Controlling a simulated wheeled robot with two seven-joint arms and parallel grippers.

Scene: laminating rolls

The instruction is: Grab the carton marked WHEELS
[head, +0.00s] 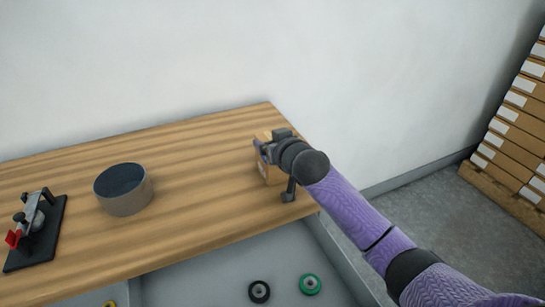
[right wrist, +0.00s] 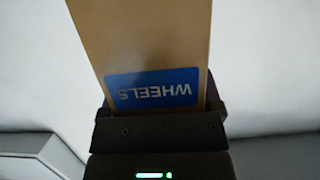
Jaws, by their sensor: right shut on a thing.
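The carton marked WHEELS (right wrist: 150,40) fills the middle of the right wrist view. It is brown with a blue label whose white lettering appears upside down. My right gripper (right wrist: 160,115) is shut on it, with the dark jaws across the label end. In the head view the carton (head: 270,175) shows only in part behind my right gripper (head: 274,172), near the right end of the wooden table. I cannot tell whether the carton touches the table. My left gripper is not in view.
A grey round container (head: 124,200) stands on the wooden table (head: 200,150). A black clamp-like device (head: 36,232) with a red part is at the left. Black (head: 259,291) and green (head: 310,284) wheels lie below the front edge. Stacked boxes (head: 515,125) stand at right.

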